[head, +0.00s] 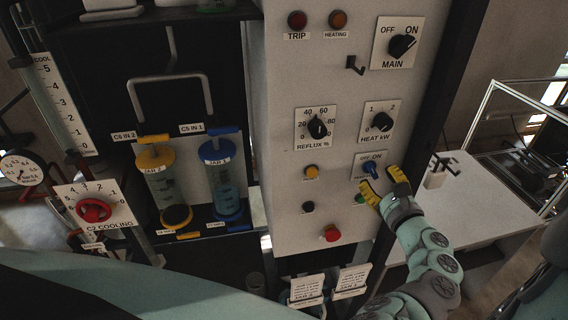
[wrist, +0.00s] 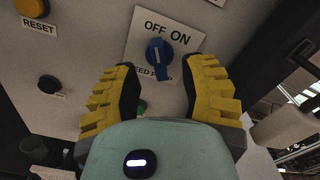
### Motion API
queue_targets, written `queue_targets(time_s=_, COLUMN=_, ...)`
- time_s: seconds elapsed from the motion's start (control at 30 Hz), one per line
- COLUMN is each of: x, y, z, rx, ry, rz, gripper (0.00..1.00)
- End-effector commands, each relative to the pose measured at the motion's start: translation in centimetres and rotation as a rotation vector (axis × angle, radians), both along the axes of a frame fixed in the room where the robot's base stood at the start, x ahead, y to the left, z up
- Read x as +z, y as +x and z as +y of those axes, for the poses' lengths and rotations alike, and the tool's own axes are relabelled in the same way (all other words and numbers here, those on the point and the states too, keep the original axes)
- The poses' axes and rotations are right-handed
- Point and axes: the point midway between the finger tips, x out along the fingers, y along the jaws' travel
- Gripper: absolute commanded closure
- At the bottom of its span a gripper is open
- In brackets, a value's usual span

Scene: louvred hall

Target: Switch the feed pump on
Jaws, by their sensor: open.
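The feed pump switch is a blue knob (head: 371,168) on a white OFF/ON plate at the lower right of the grey panel. In the wrist view the blue knob (wrist: 159,53) is just past my fingertips, roughly centred between them. A pale mark runs along it; I cannot tell surely whether it points to OFF or ON. My gripper (head: 382,184), with yellow ridged fingers, is open and empty at the plate's lower right. In the wrist view my gripper (wrist: 164,72) spreads wider than the knob, and the fingers partly hide the plate's lettering.
A green button (wrist: 141,107) shows between my fingers. A yellow reset button (head: 311,171), a black button (head: 308,207) and a red button (head: 330,233) are left of the switch. The heat knob (head: 382,122) is above. A dark post (head: 440,80) borders the panel's right side.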

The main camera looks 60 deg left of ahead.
Motion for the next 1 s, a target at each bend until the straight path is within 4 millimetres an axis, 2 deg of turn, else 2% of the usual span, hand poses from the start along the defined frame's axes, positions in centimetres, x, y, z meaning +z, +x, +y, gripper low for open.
queue_targets(time_s=0.1, x=-0.1, y=0.4, z=1.8, rx=0.010, ry=0.000, rz=0.001, gripper=0.58)
queue_targets(time_s=0.27, x=-0.1, y=0.5, z=1.6, rx=0.003, ry=-0.001, rz=0.002, gripper=0.58)
queue_targets(time_s=0.6, x=-0.1, y=1.3, z=2.9, rx=-0.002, ry=-0.002, rz=0.000, gripper=0.58)
queue_targets(time_s=0.87, x=-0.1, y=1.3, z=3.1, rx=-0.001, ry=-0.002, rz=0.001, gripper=0.58)
queue_targets(time_s=0.9, x=-0.1, y=1.3, z=3.1, rx=-0.001, ry=-0.002, rz=0.001, gripper=0.55)
queue_targets(time_s=1.0, x=-0.1, y=1.2, z=3.1, rx=-0.001, ry=-0.002, rz=0.001, gripper=0.66)
